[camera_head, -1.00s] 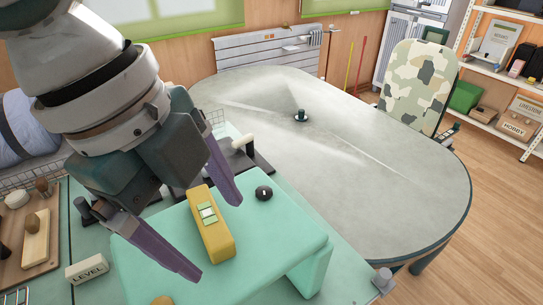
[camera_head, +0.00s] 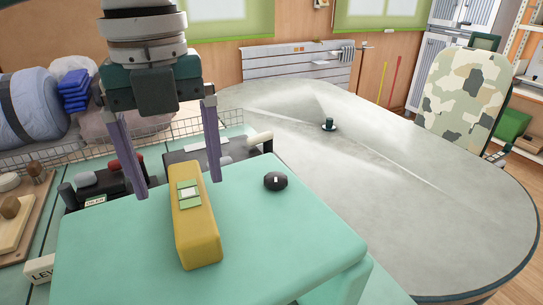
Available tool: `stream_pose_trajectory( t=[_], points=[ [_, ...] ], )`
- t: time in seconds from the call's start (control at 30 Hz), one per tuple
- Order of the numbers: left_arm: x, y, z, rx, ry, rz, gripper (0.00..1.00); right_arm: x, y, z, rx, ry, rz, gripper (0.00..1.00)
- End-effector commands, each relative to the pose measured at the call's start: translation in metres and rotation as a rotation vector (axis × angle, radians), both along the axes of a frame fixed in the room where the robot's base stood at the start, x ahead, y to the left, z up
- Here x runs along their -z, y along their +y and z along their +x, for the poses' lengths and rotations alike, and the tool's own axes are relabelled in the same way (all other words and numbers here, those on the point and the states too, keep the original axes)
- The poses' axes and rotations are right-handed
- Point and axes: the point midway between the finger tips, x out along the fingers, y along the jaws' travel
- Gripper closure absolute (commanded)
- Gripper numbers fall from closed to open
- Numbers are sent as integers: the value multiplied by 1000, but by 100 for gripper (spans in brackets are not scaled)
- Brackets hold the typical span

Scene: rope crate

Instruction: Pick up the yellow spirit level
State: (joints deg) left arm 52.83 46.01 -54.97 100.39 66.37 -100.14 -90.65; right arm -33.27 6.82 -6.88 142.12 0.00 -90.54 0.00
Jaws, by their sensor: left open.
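The yellow spirit level (camera_head: 198,239) lies on a mint-green raised block (camera_head: 290,245), with its long side running from front to back. A pale green and white vial window shows on its top near the far end. My left gripper (camera_head: 179,190) is open and points down, its two purple fingers apart. In the picture the fingers stand to either side of the level's far end. Nothing is between them that they touch. The exact height of the fingertips above the block is hard to tell. My right gripper is not in view.
A black knob (camera_head: 276,181) sits on the block right of the level. Behind are a black tray (camera_head: 215,150) with a pale roller and a wire basket edge. A wooden board (camera_head: 20,215) and a white label block (camera_head: 40,269) lie at left. A large grey table (camera_head: 420,190) spreads right, mostly clear.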

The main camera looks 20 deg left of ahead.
Motion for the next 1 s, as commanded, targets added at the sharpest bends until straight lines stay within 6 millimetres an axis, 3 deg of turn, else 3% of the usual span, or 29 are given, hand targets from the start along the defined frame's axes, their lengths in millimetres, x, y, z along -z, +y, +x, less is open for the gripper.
stream_pose_trajectory(
  t=[0.3,0.57,1.0],
  points=[
    [43,-4,4,-1,1,1,10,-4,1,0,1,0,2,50],
    [46,-4,4,0,-1,1,11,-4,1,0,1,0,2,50],
    [45,-4,4,0,-1,1,61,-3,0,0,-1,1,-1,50]
  ],
)
